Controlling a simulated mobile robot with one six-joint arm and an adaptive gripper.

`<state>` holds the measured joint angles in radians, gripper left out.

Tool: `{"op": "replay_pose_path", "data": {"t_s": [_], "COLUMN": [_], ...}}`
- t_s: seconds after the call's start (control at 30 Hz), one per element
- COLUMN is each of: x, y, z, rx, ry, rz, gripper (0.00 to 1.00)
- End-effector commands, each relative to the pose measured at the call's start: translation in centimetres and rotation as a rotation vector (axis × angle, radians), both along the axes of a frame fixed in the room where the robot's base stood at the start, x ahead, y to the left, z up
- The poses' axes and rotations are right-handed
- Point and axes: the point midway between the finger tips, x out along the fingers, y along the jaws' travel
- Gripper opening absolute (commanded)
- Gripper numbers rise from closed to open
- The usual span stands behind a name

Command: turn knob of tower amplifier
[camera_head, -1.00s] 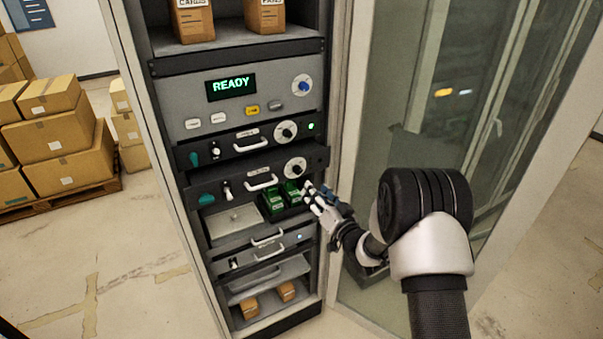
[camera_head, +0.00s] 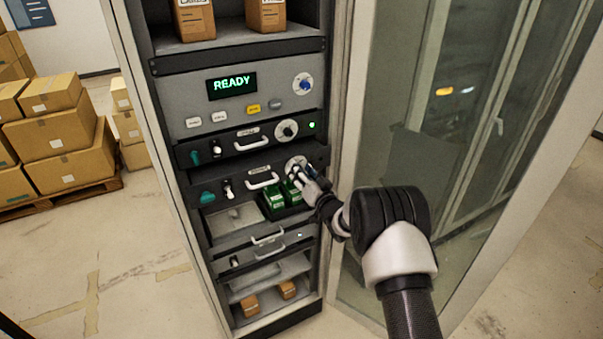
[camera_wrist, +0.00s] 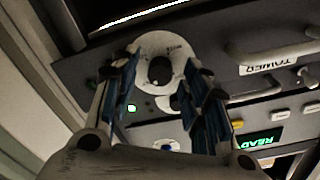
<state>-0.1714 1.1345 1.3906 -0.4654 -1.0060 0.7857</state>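The tower amplifier (camera_head: 233,192) is the lower of two dark units in the rack. Its label, "TOWER" (camera_wrist: 272,67), is upside down in the wrist view. Its black knob (camera_wrist: 160,70) sits on a round white dial. In the head view my gripper partly covers the dial (camera_head: 293,162). My gripper (camera_head: 299,175) is in front of the amplifier's right side. In the wrist view my gripper (camera_wrist: 163,80) is open, one finger each side of the knob in the picture. I cannot tell whether the fingers touch it.
A similar unit (camera_head: 228,148) with its own knob and a green light is just above. Higher is a panel with a "READY" display (camera_head: 232,86). Green boxes (camera_head: 273,201) sit below my gripper. A glass door (camera_head: 400,130) stands at the right.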

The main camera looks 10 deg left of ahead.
Motion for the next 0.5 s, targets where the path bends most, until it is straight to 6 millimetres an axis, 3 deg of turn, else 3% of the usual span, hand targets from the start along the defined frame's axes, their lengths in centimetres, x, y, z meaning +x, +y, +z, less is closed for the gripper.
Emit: {"op": "replay_pose_path", "data": {"t_s": [0.5], "x": [-0.02], "y": [-0.02], "z": [0.02], "rx": [-0.001], "ry": [-0.001], "rz": [0.000], "gripper": [0.08]}}
